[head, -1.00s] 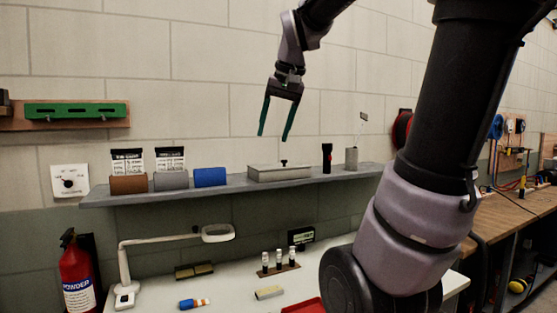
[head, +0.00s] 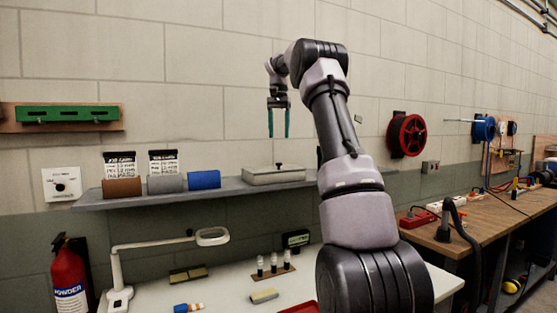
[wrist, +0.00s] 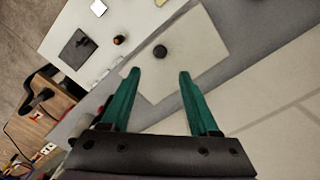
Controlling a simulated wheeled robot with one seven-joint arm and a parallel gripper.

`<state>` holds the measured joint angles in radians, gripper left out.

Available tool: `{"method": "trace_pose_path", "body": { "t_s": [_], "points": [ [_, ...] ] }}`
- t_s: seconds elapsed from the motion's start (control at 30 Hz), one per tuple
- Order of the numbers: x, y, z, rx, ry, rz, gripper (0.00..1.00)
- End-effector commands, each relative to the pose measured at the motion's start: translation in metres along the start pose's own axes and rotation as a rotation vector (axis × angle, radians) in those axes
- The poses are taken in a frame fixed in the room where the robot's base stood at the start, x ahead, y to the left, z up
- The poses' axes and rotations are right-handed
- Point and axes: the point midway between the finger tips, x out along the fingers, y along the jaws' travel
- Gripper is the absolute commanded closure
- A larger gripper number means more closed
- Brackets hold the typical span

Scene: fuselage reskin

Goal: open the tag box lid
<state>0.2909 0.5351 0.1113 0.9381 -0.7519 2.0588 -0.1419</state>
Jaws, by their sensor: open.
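The tag box (head: 274,176) is a low, pale grey box on the wall shelf. Its flat lid (wrist: 186,52) has a small dark round knob (wrist: 160,51), which also shows in the head view (head: 279,165). My gripper (head: 279,136) is open and empty, pointing down above the box. In the wrist view its two green fingers (wrist: 158,75) are spread, with the knob ahead of the gap between their tips. The lid lies flat on the box. Neither finger visibly touches it.
The grey shelf (head: 230,189) also holds a blue block (head: 204,179) and brown and grey holders with cards to the left. Below, a white bench (head: 225,284) carries a lamp (head: 212,237) and small vials.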

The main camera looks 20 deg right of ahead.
Motion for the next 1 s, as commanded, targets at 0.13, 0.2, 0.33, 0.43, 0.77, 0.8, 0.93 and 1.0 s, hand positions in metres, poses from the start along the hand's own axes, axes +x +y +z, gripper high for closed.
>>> {"method": "trace_pose_path", "body": {
  "t_s": [0.13,0.2,0.33,0.43,0.77,0.8,0.93,1.0],
  "points": [
    [0.019,0.000,0.001,-0.002,-0.003,0.001,0.39],
    [0.032,0.001,0.001,-0.002,-0.003,0.001,0.39],
    [0.058,0.001,0.001,-0.001,-0.003,0.001,0.39],
    [0.075,0.000,0.001,-0.001,-0.002,-0.001,0.39],
    [0.103,0.000,0.001,-0.001,0.001,-0.002,0.39],
    [0.103,0.000,0.001,-0.001,0.002,-0.002,0.39],
    [0.103,-0.001,0.001,-0.001,0.002,-0.002,0.39],
    [0.103,-0.001,0.001,-0.001,0.002,-0.002,0.39]
  ]
}}
